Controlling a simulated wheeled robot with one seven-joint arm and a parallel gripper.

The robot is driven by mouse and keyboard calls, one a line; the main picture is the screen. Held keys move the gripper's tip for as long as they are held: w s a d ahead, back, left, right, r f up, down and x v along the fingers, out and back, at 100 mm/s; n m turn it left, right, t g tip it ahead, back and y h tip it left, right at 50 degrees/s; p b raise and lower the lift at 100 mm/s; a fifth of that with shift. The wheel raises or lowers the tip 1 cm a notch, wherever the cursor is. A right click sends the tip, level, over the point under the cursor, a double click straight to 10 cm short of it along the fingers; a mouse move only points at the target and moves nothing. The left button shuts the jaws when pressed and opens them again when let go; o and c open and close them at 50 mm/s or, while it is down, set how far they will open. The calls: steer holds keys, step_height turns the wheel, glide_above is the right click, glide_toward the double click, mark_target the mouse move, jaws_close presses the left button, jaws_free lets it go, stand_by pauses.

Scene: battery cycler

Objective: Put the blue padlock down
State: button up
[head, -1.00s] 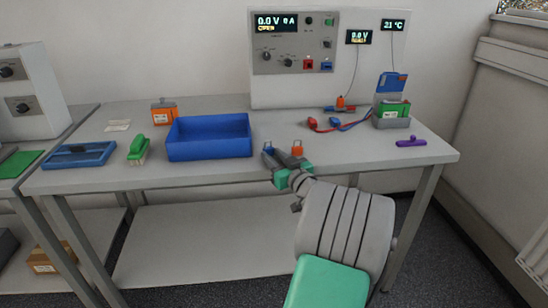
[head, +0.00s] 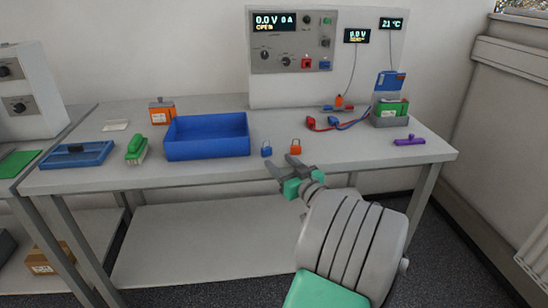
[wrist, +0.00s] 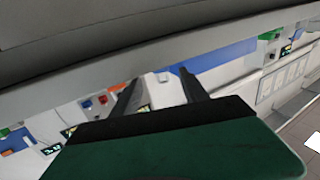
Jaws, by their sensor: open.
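The blue padlock (head: 266,151) stands on the table near its front edge, just right of the blue bin, with its shackle up. An orange padlock (head: 295,149) stands beside it to the right. My gripper (head: 279,169) is open and empty at the table's front edge, nearer to me than both padlocks and apart from them. In the wrist view the two dark fingers (wrist: 160,92) are spread with nothing between them.
The blue bin (head: 207,154) stands left of the padlocks. Red and blue clamps (head: 311,122) with cables lie behind to the right. A purple tool (head: 409,141) lies at the right. The table between them is clear.

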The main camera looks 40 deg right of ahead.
steer(key=v, duration=0.7)
steer(key=w+a+f+n+g+y, duration=0.1)
steer(key=w+a+f+g+y, duration=0.2)
steer(key=a, duration=0.5)
steer(key=w+a+f+n+g+y, duration=0.1)
steer(key=w+a+f+n+g, duration=0.2)
steer(key=a, duration=0.5)
steer(key=w+a+f+g+y, duration=0.1)
steer(key=a+f+g+y, duration=0.15)
steer(key=a+f, duration=0.4)
steer(key=s+a+m+g+h, duration=0.1)
steer(key=s+a+g+h, duration=0.1)
steer(key=s+a+g, duration=0.4)
steer(key=s+a+f, duration=0.1)
steer(key=s+a, duration=0.4)
steer(key=s, duration=0.2)
steer(key=shift+a+m+g+h, duration=0.2)
steer(key=shift+m+g+h, duration=0.1)
steer(key=shift+g+h, duration=0.05)
